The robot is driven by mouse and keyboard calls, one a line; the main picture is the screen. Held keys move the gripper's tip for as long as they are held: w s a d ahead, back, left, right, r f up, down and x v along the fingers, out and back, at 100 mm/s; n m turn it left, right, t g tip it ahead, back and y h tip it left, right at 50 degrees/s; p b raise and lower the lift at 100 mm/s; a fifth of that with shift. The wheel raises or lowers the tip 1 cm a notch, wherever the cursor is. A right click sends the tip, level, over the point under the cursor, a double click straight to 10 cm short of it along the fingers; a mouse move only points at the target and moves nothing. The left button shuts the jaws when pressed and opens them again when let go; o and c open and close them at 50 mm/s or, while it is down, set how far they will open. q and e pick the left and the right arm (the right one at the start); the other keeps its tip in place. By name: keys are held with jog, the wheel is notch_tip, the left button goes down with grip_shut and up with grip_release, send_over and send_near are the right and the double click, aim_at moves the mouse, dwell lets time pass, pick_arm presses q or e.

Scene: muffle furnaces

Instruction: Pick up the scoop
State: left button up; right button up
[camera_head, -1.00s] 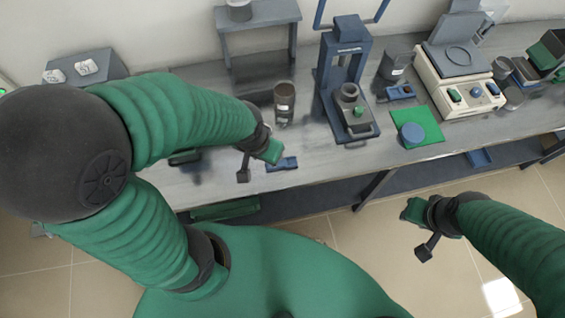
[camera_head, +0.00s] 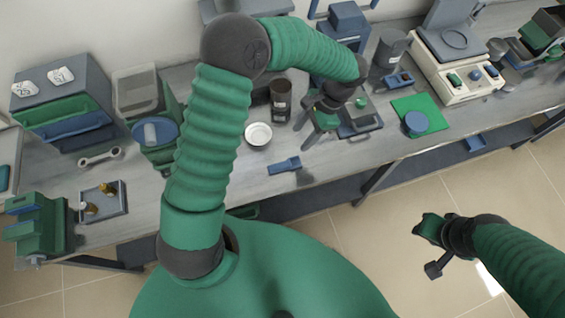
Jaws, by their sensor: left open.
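A small blue scoop (camera_head: 284,166) lies flat on the grey bench near its front edge, at the middle of the camera_head view. My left gripper (camera_head: 318,130) is open and empty above the bench, to the right of and farther back than the scoop, in front of the blue press. It is not touching the scoop. My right gripper (camera_head: 430,248) is open and empty, over the floor in front of the bench at the lower right.
A white dish (camera_head: 258,134) and a dark cup (camera_head: 280,100) stand behind the scoop. The blue press (camera_head: 342,60) stands beyond my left gripper. A green mat (camera_head: 430,110) bears a blue round lid (camera_head: 415,123).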

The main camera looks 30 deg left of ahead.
aim_at(282, 164)
pick_arm(q)
jog(key=f, duration=0.2)
jog(key=s+f, duration=0.1)
jog(key=f, duration=0.1)
jog(key=s+f, duration=0.1)
jog(key=f, duration=0.2)
jog(key=shift+s+d, duration=0.1)
jog(key=shift+d, duration=0.15)
jog(key=s+a+f, duration=0.2)
jog(key=f, duration=0.1)
jog(key=s+a+f+p, duration=0.1)
jog(key=a+f, duration=0.1)
jog(key=shift+f, duration=0.2)
jog(key=shift+w+d, duration=0.1)
jog(key=shift+d, duration=0.65)
jog(key=shift+c, duration=0.3)
jog(key=shift+d, duration=0.1)
jog(key=shift+c, duration=2.3)
jog(key=shift+a, duration=0.25)
jog(key=shift+c, duration=1.2)
jog(key=shift+a, duration=0.3)
grip_shut()
pick_arm(e)
jog(key=shift+d+r, duration=0.45)
jog(key=shift+d, duration=0.3)
